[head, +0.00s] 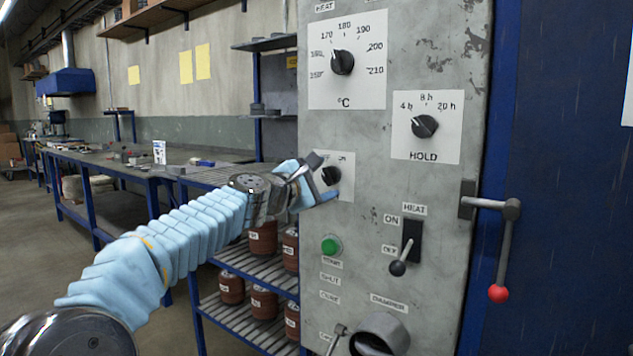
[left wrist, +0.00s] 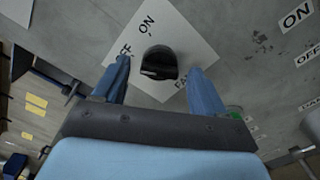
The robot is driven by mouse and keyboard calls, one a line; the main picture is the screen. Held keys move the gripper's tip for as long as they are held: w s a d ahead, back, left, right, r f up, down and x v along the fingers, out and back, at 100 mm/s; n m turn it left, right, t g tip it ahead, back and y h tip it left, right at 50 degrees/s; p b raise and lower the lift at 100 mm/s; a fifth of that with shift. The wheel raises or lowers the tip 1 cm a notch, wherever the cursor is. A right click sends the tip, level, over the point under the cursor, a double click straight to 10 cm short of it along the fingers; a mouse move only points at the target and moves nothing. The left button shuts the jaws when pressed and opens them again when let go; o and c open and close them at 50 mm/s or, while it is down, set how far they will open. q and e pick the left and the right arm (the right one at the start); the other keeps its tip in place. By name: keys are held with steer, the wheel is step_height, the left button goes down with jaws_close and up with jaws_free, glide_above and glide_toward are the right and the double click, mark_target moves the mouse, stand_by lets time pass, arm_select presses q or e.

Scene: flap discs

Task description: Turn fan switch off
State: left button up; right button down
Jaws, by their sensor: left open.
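The fan switch is a black knob (head: 328,176) on a white label plate on the grey control panel (head: 443,80). In the left wrist view the knob (left wrist: 160,62) sits in the middle of its plate, with ON, FAN and a partly covered OFF label around it. My left gripper (head: 324,177) is at the panel, with its fingers on either side of the knob. In the left wrist view the blue fingers (left wrist: 163,85) are apart, and the knob lies between and slightly beyond their tips. I cannot tell whether either finger touches it. My right gripper is not in view.
A temperature dial (head: 342,62) and a hold dial (head: 425,126) are above the switch. A green button (head: 331,245), a heat lever (head: 402,256) and a damper knob (head: 379,336) are below. A red-tipped door handle (head: 498,292) sticks out at right. Shelves with brown tins (head: 232,287) stand left.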

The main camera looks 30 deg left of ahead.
arm_select(q)
steer(key=s+a+b, duration=0.1)
steer(key=s+b, duration=0.1)
steer(key=s, duration=1.1)
steer(key=shift+s, duration=0.35)
